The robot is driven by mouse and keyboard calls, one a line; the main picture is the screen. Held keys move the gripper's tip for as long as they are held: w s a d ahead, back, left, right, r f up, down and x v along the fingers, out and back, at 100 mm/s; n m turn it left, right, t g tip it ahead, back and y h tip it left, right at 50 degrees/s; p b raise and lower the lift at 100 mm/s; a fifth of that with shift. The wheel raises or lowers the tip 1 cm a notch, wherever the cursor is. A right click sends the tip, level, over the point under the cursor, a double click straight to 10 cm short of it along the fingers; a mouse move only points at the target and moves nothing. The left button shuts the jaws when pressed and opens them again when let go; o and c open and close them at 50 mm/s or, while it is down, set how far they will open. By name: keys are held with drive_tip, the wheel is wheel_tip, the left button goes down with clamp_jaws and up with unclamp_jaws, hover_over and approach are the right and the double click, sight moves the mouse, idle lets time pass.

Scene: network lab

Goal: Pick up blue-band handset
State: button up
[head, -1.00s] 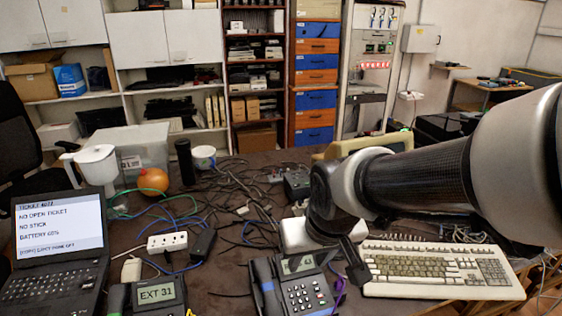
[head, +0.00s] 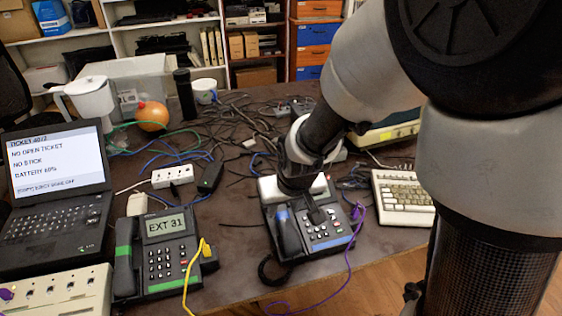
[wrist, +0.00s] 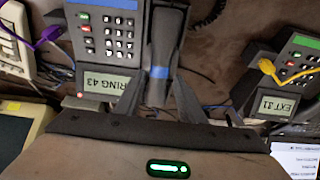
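The blue-band handset (head: 290,236) lies along the left side of its dark desk phone (head: 335,238) in the head view, a purple cable at the phone's right. In the wrist view the handset (wrist: 160,73) shows its blue band, beside the keypad and a display reading RING 43. My gripper (wrist: 160,90) is over the handset's near end, its two fingers apart, one on each side. Whether they touch it cannot be told.
A second phone with green bands (head: 160,250) reads EXT 31 and has a yellow cable. A laptop (head: 58,190), power strip (head: 172,177) and many loose cables cover the left and back. A keyboard (head: 403,200) lies right.

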sight(283, 214)
drive_tip(key=b+x, duration=0.1)
drive_tip(key=x, duration=0.4)
drive_tip(key=shift+s+d+b, duration=0.1)
drive_tip(key=shift+s+b, duration=0.1)
drive_tip(key=shift+b, duration=0.15)
clamp_jaws()
